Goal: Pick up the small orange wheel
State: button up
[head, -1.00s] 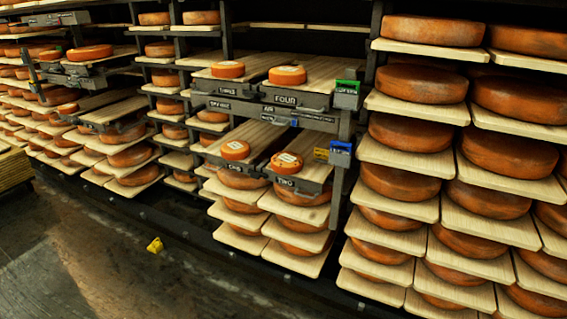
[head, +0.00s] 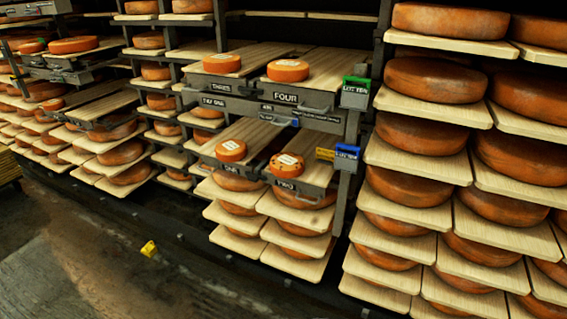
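Small orange wheels sit on pulled-out wooden boards in the middle rack. On the upper boards, one wheel (head: 222,63) is above the label "THREE" and another (head: 288,70) is above "FOUR". On the lower boards, one wheel (head: 231,150) with a pale top label is at the left, and another (head: 287,165) with a pale top label is above "TWO". They look alike in size, so I cannot tell which single one is the small orange wheel. My gripper is not in view.
Tall racks of large cheese wheels (head: 420,133) on boards stand at the right, with more racks at the left. A green box (head: 355,92) and a blue box (head: 346,157) hang on the middle rack's post. A yellow object (head: 149,249) lies low, near the dark rack base. Bare floor (head: 70,270) is at lower left.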

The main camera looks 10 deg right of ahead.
aim_at(285, 165)
jog(key=z, duration=0.05)
jog(key=i, duration=0.95)
jog(key=z, duration=1.1)
jog(key=k, duration=0.15)
jog(key=u, duration=3.15)
